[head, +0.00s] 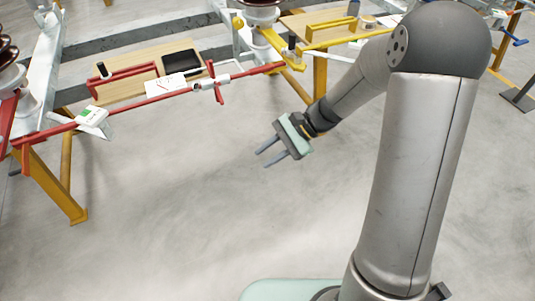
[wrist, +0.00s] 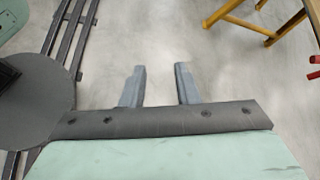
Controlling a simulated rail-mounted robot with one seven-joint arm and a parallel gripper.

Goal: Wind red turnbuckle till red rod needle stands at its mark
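The red rod (head: 150,101) runs slantwise between the insulator stands at the upper left of the head view. The red turnbuckle (head: 211,83) sits on this rod, with a pale body and a red crossbar. A white gauge box (head: 93,117) with a green patch hangs at the rod's left part; its needle and mark are too small to read. My gripper (head: 262,159) is open and empty, over bare floor, below and right of the turnbuckle and clear of it. Its two parted fingers (wrist: 159,67) also show in the wrist view, with nothing between them.
A wooden shelf (head: 131,92) behind the rod carries a black tablet (head: 181,62), a white card (head: 166,84) and a small dark cylinder. A yellow rod (head: 340,41) and yellow supports stand to the right. The floor (head: 200,220) in front is clear.

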